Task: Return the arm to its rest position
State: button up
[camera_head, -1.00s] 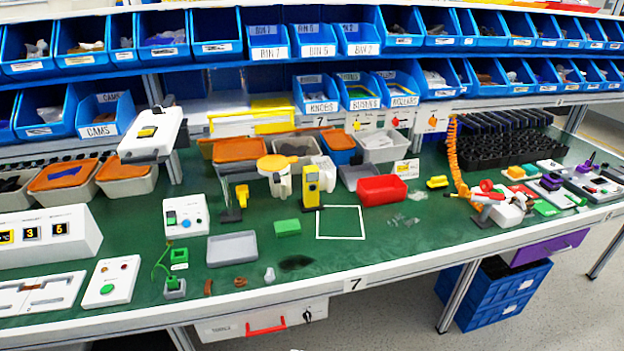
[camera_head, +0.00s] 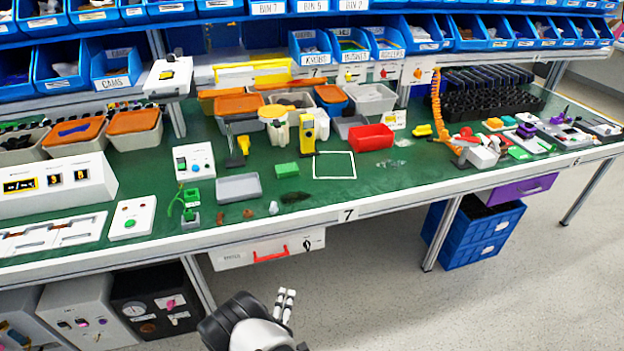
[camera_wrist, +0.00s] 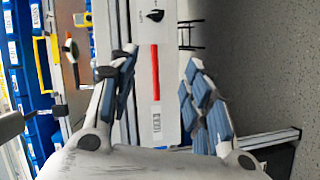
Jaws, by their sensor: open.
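My gripper (camera_head: 285,297) shows at the bottom of the head view, low in front of the bench and below its front edge. Its two white fingers are apart and nothing is between them. In the wrist view my gripper (camera_wrist: 158,85) has its blue-padded fingers spread wide. Beyond them is the white drawer front (camera_wrist: 140,125) with a red handle (camera_wrist: 155,85) and a small black rotary knob (camera_wrist: 155,16). In the head view the same drawer front (camera_head: 232,257) hangs under the bench, with its red handle (camera_head: 270,256) and black knob (camera_head: 307,245). My gripper is apart from them.
The green bench top (camera_head: 350,200) holds a red bin (camera_head: 371,138), a grey tray (camera_head: 238,187) and many small parts. Blue crates (camera_head: 472,237) stand under it at right. A black panel box (camera_head: 150,305) stands at lower left. The floor (camera_head: 400,310) right of my gripper is clear.

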jog(key=w+a+r+m+g+y, duration=0.1)
jog(key=w+r+m+g, duration=0.15)
jog(key=w+r, duration=0.45)
jog(key=w+a+r+m+g+y, duration=0.1)
jog(key=w+a+r+m, duration=0.15)
jog(key=r, duration=0.85)
jog(key=s+d+r+m+g+y, duration=0.1)
jog(key=d+r+m, duration=0.15)
jog(key=r, duration=0.55)
jog(key=s+d+r+m+g+y, duration=0.1)
jog(key=d+r+g, duration=0.15)
jog(key=r, duration=0.45)
jog(key=s+d+r+m+g, duration=0.1)
jog(key=s+d+r+m, duration=0.1)
jog(key=s+d+r, duration=0.9)
jog(key=s+d+m+g+h, duration=0.1)
jog(key=s+d, duration=0.4)
jog(key=s, duration=0.7)
jog(key=s+d+m+g+h, duration=0.1)
jog(key=s+d, duration=0.4)
jog(key=s, duration=0.6)
jog(key=shift+s+r+m+g, duration=0.35)
jog(key=shift+s+m+g, duration=0.05)
jog(key=shift+m+g, duration=0.35)
jog(key=shift+d, duration=0.1)
